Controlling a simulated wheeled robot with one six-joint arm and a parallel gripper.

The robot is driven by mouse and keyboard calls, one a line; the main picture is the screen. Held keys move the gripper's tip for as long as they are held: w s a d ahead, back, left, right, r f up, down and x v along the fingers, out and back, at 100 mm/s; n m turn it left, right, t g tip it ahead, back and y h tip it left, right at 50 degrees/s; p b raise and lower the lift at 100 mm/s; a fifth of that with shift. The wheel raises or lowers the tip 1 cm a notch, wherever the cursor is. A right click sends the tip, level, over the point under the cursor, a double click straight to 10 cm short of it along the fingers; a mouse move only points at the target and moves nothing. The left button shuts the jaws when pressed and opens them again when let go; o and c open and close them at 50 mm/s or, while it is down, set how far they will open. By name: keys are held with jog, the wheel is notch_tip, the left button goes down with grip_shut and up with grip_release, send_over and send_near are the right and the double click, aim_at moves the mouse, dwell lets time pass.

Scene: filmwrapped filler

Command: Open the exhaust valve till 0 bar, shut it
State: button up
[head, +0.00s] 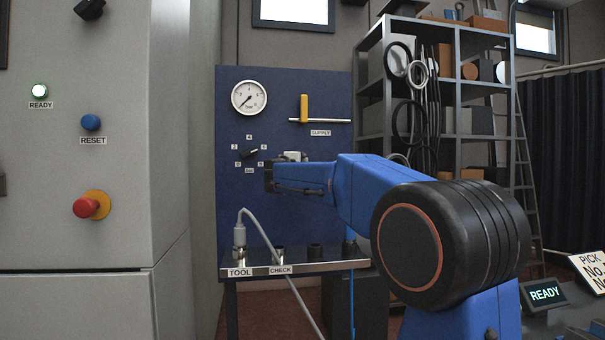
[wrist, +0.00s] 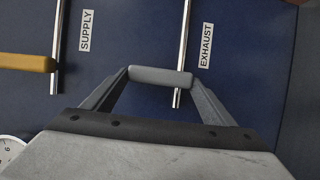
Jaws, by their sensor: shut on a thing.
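In the wrist view my gripper (wrist: 160,84) has its two fingers at the ends of a grey lever (wrist: 160,76) beside the EXHAUST label (wrist: 207,45) and is shut on it. The lever lies crosswise to the exhaust pipe (wrist: 184,40). In the head view my blue arm hides the exhaust valve. The round white pressure gauge (head: 249,97) hangs on the blue panel; its needle points to the lower left, near the low end of the scale. The gauge's edge shows in the wrist view (wrist: 10,150), its needle out of sight.
The yellow supply lever (head: 304,108) stands upright, crosswise to its pipe. A black selector knob (head: 249,154) is below the gauge. A ledge (head: 310,267) with TOOL and CHECK sockets and a grey hose (head: 275,255) runs below. A grey cabinet (head: 125,180) stands left, a shelf rack right.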

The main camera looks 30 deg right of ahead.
jog(key=shift+f, duration=0.15)
dwell(0.4)
jog(key=o, duration=1.5)
jog(key=shift+a, duration=0.1)
jog(key=v, duration=1.7)
jog(key=shift+s, duration=0.2)
